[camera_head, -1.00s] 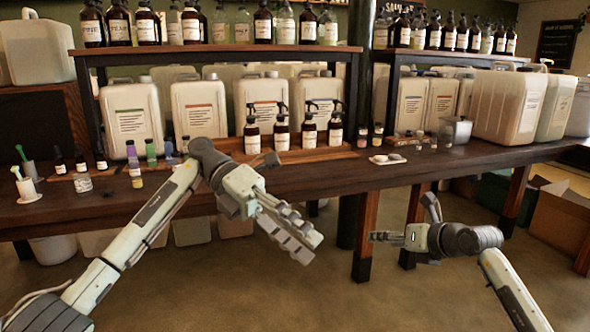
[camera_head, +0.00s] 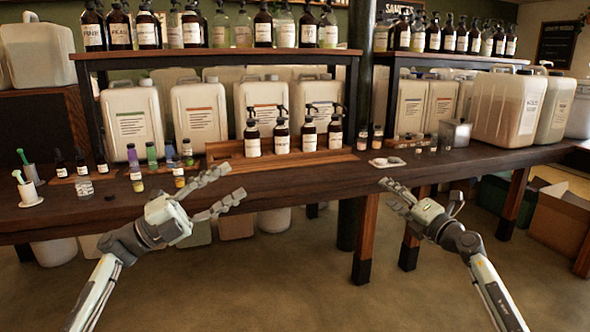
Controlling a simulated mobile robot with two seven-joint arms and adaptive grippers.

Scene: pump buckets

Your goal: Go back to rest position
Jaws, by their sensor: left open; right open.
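My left gripper (camera_head: 222,189) is open and empty. It is in front of the table's front edge at the left, its fingers pointing right and up. My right gripper (camera_head: 384,192) is open and empty. It is in front of the table to the right of the middle, its fingers pointing up and left. Neither gripper appears to touch anything. The dark wooden table (camera_head: 300,187) stands behind both grippers. On it, several pump bottles (camera_head: 281,138) stand upright in a wooden tray (camera_head: 226,160).
Small bottles (camera_head: 136,180) and a white syringe stand (camera_head: 28,193) are on the table at left. A small white dish (camera_head: 380,163) and a metal container (camera_head: 455,133) are at right. Large jugs (camera_head: 131,120) line the back. The floor between my arms is clear.

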